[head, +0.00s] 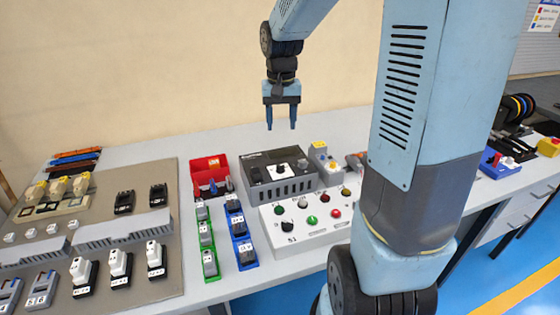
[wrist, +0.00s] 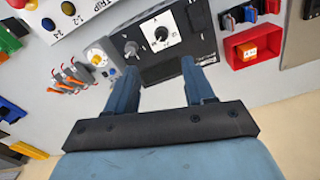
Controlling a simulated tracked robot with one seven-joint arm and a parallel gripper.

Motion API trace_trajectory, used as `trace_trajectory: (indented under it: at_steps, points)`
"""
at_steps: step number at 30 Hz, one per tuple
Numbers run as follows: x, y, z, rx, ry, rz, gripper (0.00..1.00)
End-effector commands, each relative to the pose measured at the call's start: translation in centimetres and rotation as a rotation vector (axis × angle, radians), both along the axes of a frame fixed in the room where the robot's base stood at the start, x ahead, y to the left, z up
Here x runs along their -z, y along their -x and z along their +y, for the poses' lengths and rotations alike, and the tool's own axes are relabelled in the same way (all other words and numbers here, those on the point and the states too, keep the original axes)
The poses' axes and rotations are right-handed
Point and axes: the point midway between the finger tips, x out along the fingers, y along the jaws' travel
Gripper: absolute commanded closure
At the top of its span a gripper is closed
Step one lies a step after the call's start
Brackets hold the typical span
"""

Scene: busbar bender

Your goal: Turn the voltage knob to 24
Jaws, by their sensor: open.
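A dark box (head: 262,187) on the table has a white dial plate with a black knob (head: 283,168) and a smaller grey knob beside it. The wrist view shows the dial knob (wrist: 161,33) and the grey knob (wrist: 130,48) on the dark top. The dial markings and labels are too small to read, so I cannot tell the setting or which knob is marked voltage. My gripper (head: 281,127) is open and empty, pointing down above the box, apart from it. In the wrist view the gripper fingers (wrist: 159,68) frame the box edge below the dial.
A white control panel (head: 312,222) with buttons and knobs stands in front of the box. A red bin (head: 209,170) is to its left, and a grey unit with a yellow button (head: 320,153) to its right. Green and blue racks stand in front left.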

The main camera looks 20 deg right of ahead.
Motion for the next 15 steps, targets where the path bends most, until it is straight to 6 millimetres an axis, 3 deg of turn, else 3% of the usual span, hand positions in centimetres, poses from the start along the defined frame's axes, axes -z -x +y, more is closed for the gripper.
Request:
trace_trajectory:
  at_steps: [8, 15]
  points:
    - [1.7, -0.9, -0.1, 0.013, -0.010, 0.024, 0.47]
    - [5.0, -0.9, -0.1, 0.013, -0.010, 0.025, 0.47]
